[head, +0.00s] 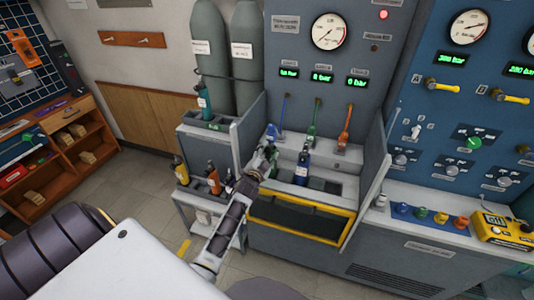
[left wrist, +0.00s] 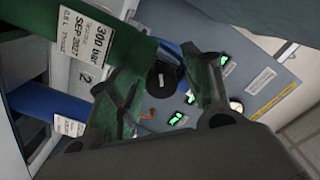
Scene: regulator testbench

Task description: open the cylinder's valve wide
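In the head view my left gripper (head: 262,160) reaches into the bench bay, at the cylinders standing there. In the left wrist view a green cylinder (left wrist: 100,42) carries a white label reading 300 bar, SEP 2027. Its round black valve knob (left wrist: 162,80) shows between the two finger pads of my left gripper (left wrist: 168,92). The fingers are apart, with small gaps beside the knob; contact is not clear. A blue cylinder (left wrist: 50,105) lies beside the green one in that view and stands right of the gripper in the head view (head: 301,168). My right gripper is not in view.
A yellow-framed panel (head: 300,217) fronts the bay, and grey side walls (head: 371,180) flank it. Coloured hoses, including an orange one (head: 344,127), hang behind the cylinders. A rack (head: 205,183) with small cylinders stands left. The floor (head: 140,185) further left is clear.

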